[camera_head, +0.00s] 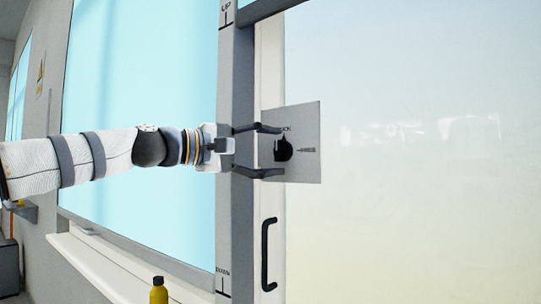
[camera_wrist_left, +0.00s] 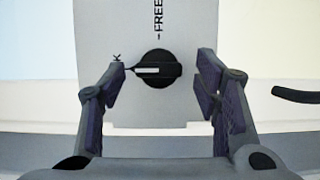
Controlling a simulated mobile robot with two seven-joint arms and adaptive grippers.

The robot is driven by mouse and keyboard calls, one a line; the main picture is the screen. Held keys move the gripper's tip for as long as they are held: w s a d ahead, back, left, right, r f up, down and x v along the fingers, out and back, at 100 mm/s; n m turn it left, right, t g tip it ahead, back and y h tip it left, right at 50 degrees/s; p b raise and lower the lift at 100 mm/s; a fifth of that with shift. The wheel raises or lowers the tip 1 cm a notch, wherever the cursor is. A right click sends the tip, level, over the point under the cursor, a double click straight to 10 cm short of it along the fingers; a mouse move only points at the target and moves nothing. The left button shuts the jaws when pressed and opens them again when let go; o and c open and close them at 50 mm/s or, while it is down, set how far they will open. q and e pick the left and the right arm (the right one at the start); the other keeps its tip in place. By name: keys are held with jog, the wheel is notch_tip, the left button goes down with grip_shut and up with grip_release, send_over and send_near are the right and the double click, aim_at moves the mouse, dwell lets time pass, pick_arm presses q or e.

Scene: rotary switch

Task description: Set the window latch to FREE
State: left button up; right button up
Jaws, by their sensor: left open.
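The window latch is a round black knob (camera_wrist_left: 160,69) on a light grey plate (camera_wrist_left: 190,20). In the wrist view its white mark points left, toward a label of which only a K shows. The FREE label (camera_wrist_left: 158,18) stands above the knob there. In the head view the plate (camera_head: 307,120) is on the window, with the knob (camera_head: 283,151) partly dark and LOCK partly hidden above it. My left gripper (camera_head: 270,150) is open. In the wrist view its fingers (camera_wrist_left: 162,83) are on either side of the knob, apart from it. My right gripper is out of view.
A dark bar handle (camera_head: 266,254) is on the window frame below the plate. A grey upright frame (camera_head: 237,205) stands behind my left gripper. A yellow bottle (camera_head: 158,291) stands at the bottom. A pale pane (camera_head: 420,180) fills the right side.

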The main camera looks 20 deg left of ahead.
pick_arm(q)
jog(key=shift+w+d+r, duration=0.1)
jog(key=c, duration=1.1)
jog(key=shift+c, duration=0.2)
jog(key=shift+r, duration=0.1)
